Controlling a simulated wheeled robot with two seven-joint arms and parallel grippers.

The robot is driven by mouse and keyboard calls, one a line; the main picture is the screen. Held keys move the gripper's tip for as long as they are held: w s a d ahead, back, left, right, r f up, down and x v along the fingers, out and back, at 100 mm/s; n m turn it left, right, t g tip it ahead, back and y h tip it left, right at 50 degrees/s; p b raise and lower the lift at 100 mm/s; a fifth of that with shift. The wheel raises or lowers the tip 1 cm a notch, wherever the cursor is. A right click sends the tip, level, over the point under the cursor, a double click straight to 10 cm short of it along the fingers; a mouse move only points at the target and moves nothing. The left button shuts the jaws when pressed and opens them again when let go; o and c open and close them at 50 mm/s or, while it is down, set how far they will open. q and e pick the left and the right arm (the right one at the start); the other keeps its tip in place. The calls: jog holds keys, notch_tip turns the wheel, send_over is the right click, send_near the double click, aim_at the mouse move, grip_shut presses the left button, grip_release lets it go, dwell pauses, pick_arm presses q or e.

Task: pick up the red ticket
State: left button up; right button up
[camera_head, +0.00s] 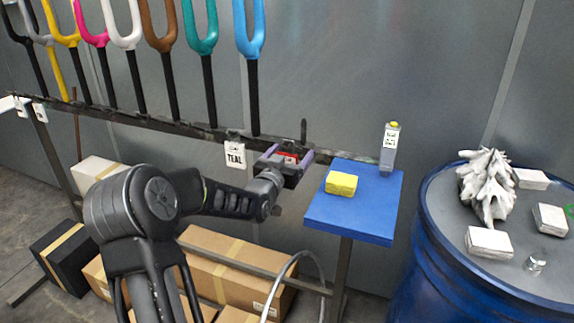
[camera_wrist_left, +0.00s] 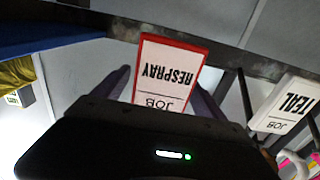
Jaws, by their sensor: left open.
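The red ticket (camera_head: 288,157) hangs at the dark rail, mostly hidden by my left gripper in the head view. In the left wrist view the red ticket (camera_wrist_left: 172,72) is a white card with a red border, reading "RESPRAY" and "JOB" upside down. My left gripper (camera_head: 285,161) is open, with its purple-grey fingers on either side of the ticket. In the left wrist view the left gripper (camera_wrist_left: 163,92) shows a finger at each side of the card, with a visible gap at least on the right. My right gripper is not in view.
A white TEAL ticket (camera_head: 235,154) hangs just left of my gripper, also in the wrist view (camera_wrist_left: 286,103). Coloured forks (camera_head: 203,35) stand along the rail (camera_head: 170,127). Boxes (camera_head: 235,275) lie below.

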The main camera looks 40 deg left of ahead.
pick_arm(q)
jog(key=shift+c, duration=0.4)
jog(key=c, duration=1.3)
